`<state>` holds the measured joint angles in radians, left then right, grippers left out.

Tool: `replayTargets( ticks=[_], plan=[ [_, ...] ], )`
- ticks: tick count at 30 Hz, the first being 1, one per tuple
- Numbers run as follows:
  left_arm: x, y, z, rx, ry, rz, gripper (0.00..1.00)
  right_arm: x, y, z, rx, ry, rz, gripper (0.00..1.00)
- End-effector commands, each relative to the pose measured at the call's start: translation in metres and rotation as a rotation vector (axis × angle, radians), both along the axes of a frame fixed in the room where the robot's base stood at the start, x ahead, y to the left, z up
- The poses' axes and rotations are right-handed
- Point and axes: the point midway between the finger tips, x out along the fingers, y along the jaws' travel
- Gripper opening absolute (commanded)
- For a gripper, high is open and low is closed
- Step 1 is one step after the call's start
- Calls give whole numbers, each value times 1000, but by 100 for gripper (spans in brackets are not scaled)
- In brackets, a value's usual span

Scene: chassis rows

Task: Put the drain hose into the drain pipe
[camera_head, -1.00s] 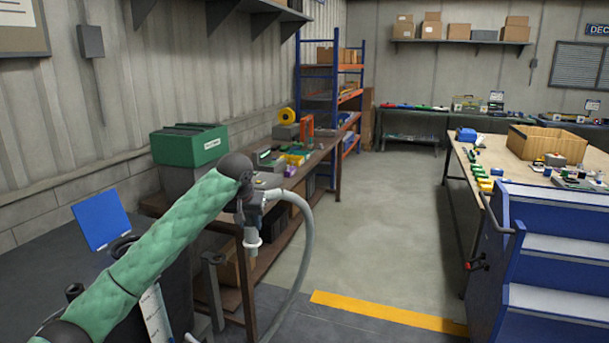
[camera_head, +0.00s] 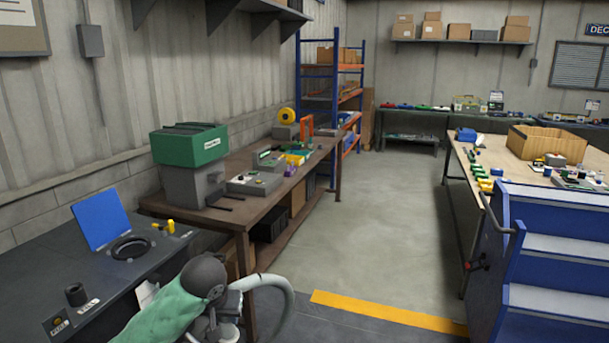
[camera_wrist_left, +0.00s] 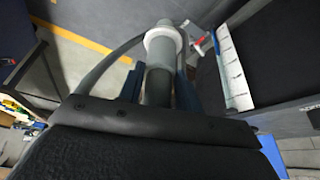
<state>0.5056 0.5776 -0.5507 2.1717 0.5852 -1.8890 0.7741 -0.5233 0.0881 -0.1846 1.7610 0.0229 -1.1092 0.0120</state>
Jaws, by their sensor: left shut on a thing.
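The grey drain hose (camera_head: 278,285) arches up beside my left gripper (camera_head: 212,328) at the bottom of the head view, its far part running down out of frame. In the left wrist view my left gripper (camera_wrist_left: 157,86) is shut on the hose near its end. A pale collar (camera_wrist_left: 163,45) sits just past the fingertips, and the hose (camera_wrist_left: 106,66) loops away to the left. I cannot make out the drain pipe now; my arm covers that area in the head view. In the wrist view I cannot tell whether the hose end touches anything. My right gripper is not in view.
A dark bench (camera_head: 50,262) with a round opening (camera_head: 130,249) and blue flap (camera_head: 101,220) stands at the left. Behind it is a brown workbench (camera_head: 225,217) with a green-topped machine (camera_head: 188,146). Blue steps (camera_head: 555,240) stand at the right. The middle floor is clear.

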Motion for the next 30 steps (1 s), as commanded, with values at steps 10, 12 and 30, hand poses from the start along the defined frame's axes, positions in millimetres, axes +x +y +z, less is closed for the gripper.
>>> replayTargets(
  ticks=[10, 12, 30],
  plan=[
    [-43, 12, -73, 0, 2, 12, 5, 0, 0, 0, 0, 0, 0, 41],
    [-49, 13, -82, 0, 2, 12, 5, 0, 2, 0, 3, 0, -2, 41],
    [-58, 13, -95, -1, -1, 13, 5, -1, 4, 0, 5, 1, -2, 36]
  ],
)
